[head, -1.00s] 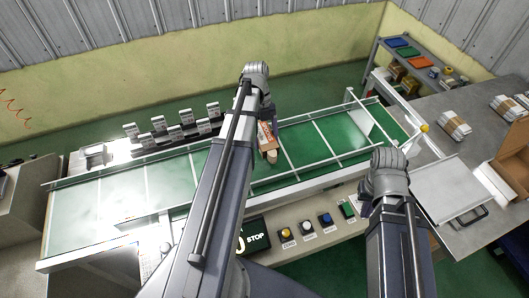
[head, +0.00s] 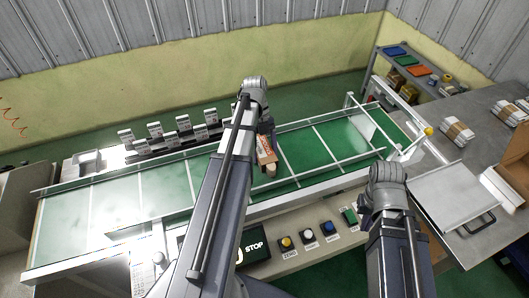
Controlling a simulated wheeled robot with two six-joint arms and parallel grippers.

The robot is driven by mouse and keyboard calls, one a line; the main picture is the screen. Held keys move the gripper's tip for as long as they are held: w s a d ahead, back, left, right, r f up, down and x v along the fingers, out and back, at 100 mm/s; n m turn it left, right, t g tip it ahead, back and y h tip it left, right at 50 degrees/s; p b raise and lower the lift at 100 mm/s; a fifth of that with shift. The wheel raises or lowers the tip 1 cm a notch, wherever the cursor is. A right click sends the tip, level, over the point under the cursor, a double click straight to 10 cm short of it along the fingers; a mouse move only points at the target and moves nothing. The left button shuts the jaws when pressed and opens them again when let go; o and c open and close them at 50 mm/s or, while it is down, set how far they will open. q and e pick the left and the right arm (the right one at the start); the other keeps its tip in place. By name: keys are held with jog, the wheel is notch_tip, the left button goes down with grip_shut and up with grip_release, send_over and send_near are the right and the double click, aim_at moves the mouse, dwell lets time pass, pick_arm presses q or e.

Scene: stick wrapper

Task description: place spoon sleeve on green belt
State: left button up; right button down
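The green belt (head: 310,158) runs across the middle of the head view, with pale rails and cross lines. A small orange-and-white piece with a tan end (head: 266,152), perhaps the spoon sleeve, shows just below my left gripper (head: 267,127), over the belt. My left wrist and arm hide most of this gripper, so I cannot tell whether its fingers are closed on the piece, or whether the piece touches the belt. My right arm ends in a rounded grey joint at the belt's front right, and the gripper beyond it is hidden.
Several white labelled boxes (head: 185,123) line the belt's far side. A control panel with a STOP display (head: 252,246) and coloured buttons (head: 308,234) is in front. A grey table (head: 468,110) at right holds banded bundles (head: 459,133), a white tray (head: 452,194) and a cardboard box.

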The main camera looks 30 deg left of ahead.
pick_arm(q)
jog(key=o, duration=0.4)
jog(key=shift+r, duration=0.15)
pick_arm(e)
jog(key=shift+r, duration=0.2)
pick_arm(q)
jog(key=p+v, duration=1.1)
jog(key=v, duration=0.1)
pick_arm(e)
notch_tip(320, 180, up, 11)
